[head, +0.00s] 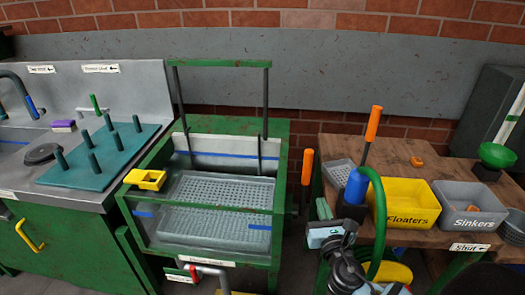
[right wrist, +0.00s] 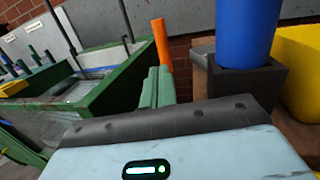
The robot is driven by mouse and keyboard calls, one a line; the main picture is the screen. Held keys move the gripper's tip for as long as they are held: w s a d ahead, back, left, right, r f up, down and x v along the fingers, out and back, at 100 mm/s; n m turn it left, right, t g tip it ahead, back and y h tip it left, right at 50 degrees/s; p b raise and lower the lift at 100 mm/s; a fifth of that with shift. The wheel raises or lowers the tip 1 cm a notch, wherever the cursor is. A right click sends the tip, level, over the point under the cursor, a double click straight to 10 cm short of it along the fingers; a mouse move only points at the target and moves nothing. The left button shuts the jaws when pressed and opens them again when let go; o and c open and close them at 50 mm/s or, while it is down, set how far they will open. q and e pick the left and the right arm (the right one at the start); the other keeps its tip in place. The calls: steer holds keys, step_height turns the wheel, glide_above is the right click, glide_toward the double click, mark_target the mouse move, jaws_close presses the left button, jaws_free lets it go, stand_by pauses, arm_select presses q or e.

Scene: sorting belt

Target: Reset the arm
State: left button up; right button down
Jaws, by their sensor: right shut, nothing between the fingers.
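My right gripper (head: 324,209) is low in the middle of the head view, in front of the left end of the wooden bench. Its pale housing and dark wrist show below it. In the right wrist view the green fingers (right wrist: 157,88) are together, with nothing visible between them. An orange handle (right wrist: 162,45) stands beyond them. A blue cylinder (right wrist: 245,35) in a dark square holder is to their right; it also shows in the head view (head: 355,187). My left gripper is in neither view.
A glass-sided tank (head: 190,253) with a perforated tray stands left of my right arm. The bench (head: 405,156) carries a yellow Floaters bin (head: 408,217), a grey Sinkers bin (head: 468,223) and a green hose (head: 379,215). A teal peg board (head: 100,158) lies at the left.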

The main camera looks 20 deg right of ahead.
steer(key=s+a+f+m+g+y+p, duration=0.2)
steer(key=s+a+f+m+g+y, duration=0.4)
steer(key=s+f+m, duration=0.75)
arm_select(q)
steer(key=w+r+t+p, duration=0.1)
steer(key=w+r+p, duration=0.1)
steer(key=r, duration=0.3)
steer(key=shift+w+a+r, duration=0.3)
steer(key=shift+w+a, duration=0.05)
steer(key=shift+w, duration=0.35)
arm_select(e)
steer(key=s+a+f+m+g+y, duration=0.1)
steer(key=s+a+f+m, duration=0.1)
steer(key=s+a+m, duration=0.3)
steer(key=s+a+f+m+g+y, duration=0.1)
steer(key=s+a+m, duration=0.4)
steer(key=s+m, duration=0.6)
steer(key=s+f+g, duration=0.1)
steer(key=s+f, duration=0.1)
steer(key=s, duration=0.1)
steer(key=shift+a+f+m, duration=0.3)
steer(key=shift+f+m, duration=0.05)
